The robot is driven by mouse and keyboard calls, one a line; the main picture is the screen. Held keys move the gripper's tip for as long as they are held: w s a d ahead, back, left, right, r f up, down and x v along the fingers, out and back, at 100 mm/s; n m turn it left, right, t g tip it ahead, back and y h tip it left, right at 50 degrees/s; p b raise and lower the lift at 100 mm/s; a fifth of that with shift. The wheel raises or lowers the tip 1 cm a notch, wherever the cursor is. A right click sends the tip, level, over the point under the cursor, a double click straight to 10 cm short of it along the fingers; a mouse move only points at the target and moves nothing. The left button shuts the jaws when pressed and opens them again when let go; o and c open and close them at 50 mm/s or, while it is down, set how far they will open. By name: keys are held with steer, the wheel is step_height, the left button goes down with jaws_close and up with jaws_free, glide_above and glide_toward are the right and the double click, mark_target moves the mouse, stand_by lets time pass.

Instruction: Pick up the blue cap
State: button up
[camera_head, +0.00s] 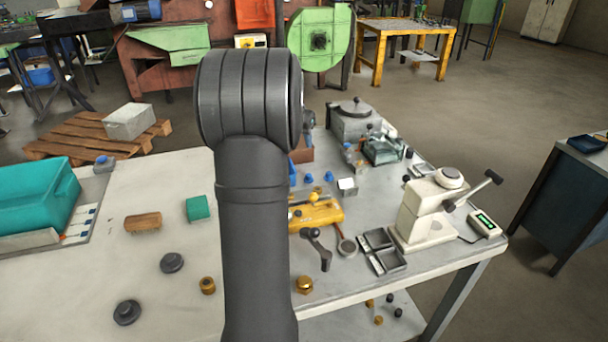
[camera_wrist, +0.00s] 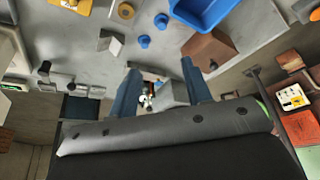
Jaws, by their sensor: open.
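Two small blue caps stand on the table; in the head view one (camera_head: 308,178) is just right of my arm and the other (camera_head: 329,176) is a little further right. In the wrist view, one blue cap (camera_wrist: 144,41) is close beyond the fingertips and the other (camera_wrist: 161,21) is higher up. My gripper (camera_wrist: 160,66) is open, its two fingers spread with no cap between them. Its fingers are apart from both caps. In the head view my arm hides the gripper.
A blue tray (camera_wrist: 205,12) and a brown block (camera_wrist: 208,50) lie near the caps. A yellow fixture (camera_head: 315,212), a grey-topped machine (camera_head: 352,122) and a cream press (camera_head: 425,212) stand around them. The table's front left has free room among scattered parts.

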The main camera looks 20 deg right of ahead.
steer(key=w+f, duration=0.2)
glide_above(309, 175)
steer(key=a, duration=0.2)
steer(key=f, duration=1)
steer(key=shift+s+d+f, duration=0.1)
steer(key=shift+s+f, duration=0.25)
steer(key=shift+s, duration=0.05)
steer(key=shift+s+x, duration=0.2)
steer(key=shift+x, duration=1.15)
steer(key=shift+s+x, duration=0.2)
steer(key=shift+x, duration=1.15)
steer(key=shift+s, duration=0.1)
jaws_close()
